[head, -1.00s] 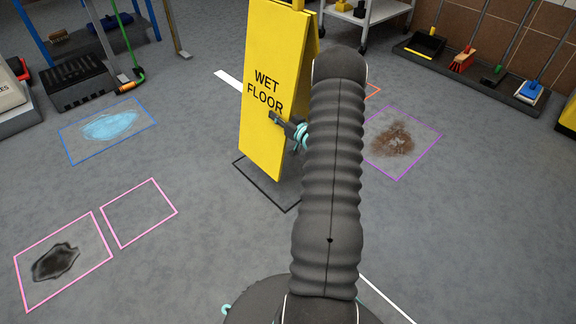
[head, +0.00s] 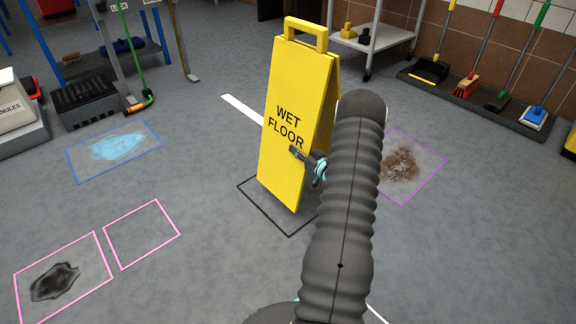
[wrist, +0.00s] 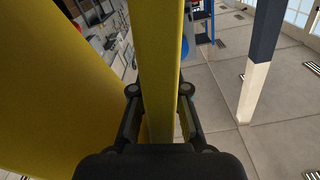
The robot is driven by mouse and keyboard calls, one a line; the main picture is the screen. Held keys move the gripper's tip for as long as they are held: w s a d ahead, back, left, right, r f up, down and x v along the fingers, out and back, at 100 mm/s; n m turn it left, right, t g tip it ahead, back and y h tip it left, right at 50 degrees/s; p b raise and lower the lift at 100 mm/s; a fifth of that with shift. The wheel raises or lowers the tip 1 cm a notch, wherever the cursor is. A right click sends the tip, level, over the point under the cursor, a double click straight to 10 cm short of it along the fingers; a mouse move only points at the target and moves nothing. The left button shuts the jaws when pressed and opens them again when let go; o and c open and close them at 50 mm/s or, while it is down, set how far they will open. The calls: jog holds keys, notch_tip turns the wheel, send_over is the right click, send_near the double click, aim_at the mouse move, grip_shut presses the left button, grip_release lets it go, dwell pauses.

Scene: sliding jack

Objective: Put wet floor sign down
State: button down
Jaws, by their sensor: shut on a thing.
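The yellow wet floor sign (head: 290,90) is upright in the middle of the head view, with a handle on top and its lettered face showing. It is over the black outlined square (head: 262,222) on the floor. I cannot tell whether its feet touch the floor. My gripper (head: 308,160) is shut on the sign's right side edge, about halfway up. In the wrist view the fingers (wrist: 160,92) lie on either side of a yellow panel edge (wrist: 158,45). My arm hides part of the sign's rear right.
Pink squares (head: 141,234) lie at left, one with a dark stain (head: 55,282). A blue puddle (head: 118,146) and a brown stain (head: 400,166) lie in outlined squares. A grey trolley (head: 375,38) stands behind the sign; brushes stand in a tray (head: 480,98) at right.

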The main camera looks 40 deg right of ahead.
aim_at(288, 172)
jog(key=a, duration=0.1)
jog(key=w+a+f, duration=0.1)
jog(key=a+f, duration=0.1)
jog(key=shift+w+a+f, duration=0.1)
jog(key=shift+w, duration=0.3)
jog(key=shift+f+b, duration=0.35)
jog(key=shift+f, duration=1.7)
jog(key=c, duration=1.2)
grip_release()
jog(key=shift+f, duration=0.1)
jog(key=shift+s+r, duration=0.2)
jog(key=s, duration=0.7)
jog(key=s+d, duration=0.1)
jog(key=s, duration=0.3)
jog(key=shift+s+p, duration=0.3)
jog(key=shift+s, duration=0.05)
